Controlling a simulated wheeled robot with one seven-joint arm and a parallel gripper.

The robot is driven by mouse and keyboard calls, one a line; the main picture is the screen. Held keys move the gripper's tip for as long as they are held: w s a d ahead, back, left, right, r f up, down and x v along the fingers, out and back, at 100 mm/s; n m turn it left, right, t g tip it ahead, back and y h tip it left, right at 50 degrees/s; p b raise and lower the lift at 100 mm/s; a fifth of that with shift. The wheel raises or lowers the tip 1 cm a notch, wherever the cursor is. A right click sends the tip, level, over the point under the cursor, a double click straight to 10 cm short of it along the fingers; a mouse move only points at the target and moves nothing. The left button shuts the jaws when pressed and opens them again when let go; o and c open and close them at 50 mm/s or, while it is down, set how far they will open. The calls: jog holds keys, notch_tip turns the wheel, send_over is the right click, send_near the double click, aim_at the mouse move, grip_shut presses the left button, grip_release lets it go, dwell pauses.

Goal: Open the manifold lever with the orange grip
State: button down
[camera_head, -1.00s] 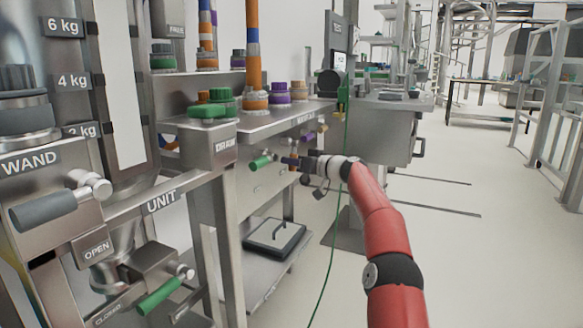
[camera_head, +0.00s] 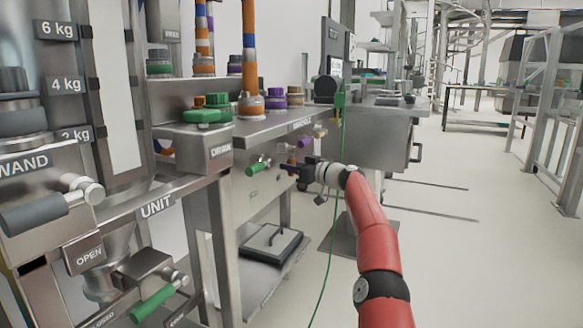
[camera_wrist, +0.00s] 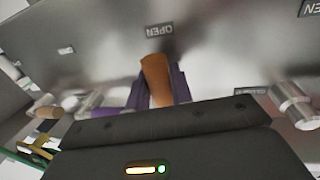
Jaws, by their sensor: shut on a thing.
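In the wrist view, the orange grip (camera_wrist: 155,80) of the manifold lever stands between the two fingers of my gripper (camera_wrist: 163,88). My gripper is shut on it, with one finger along each side. An OPEN label (camera_wrist: 160,31) is on the panel just beyond the grip's tip, and a CLOSED label (camera_wrist: 250,91) is to the right. In the head view, my gripper (camera_head: 287,166) is at the manifold's front panel, right of the green lever (camera_head: 258,167). It largely hides the orange grip there.
A purple grip (camera_head: 305,142) sits just beyond my gripper in the head view. A metal lever hub (camera_wrist: 292,105) is close at right in the wrist view. A green cable (camera_head: 331,240) hangs beside my arm. The floor to the right is clear.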

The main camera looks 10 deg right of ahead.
jog(key=c, duration=1.3)
grip_release()
jog(key=shift+o, duration=0.2)
jog(key=shift+d, duration=0.15)
jog(key=shift+s+d, duration=0.15)
jog(key=shift+d, duration=0.1)
jog(key=b+v, duration=0.2)
jog(key=v, duration=0.5)
jog(key=shift+s+a, duration=0.15)
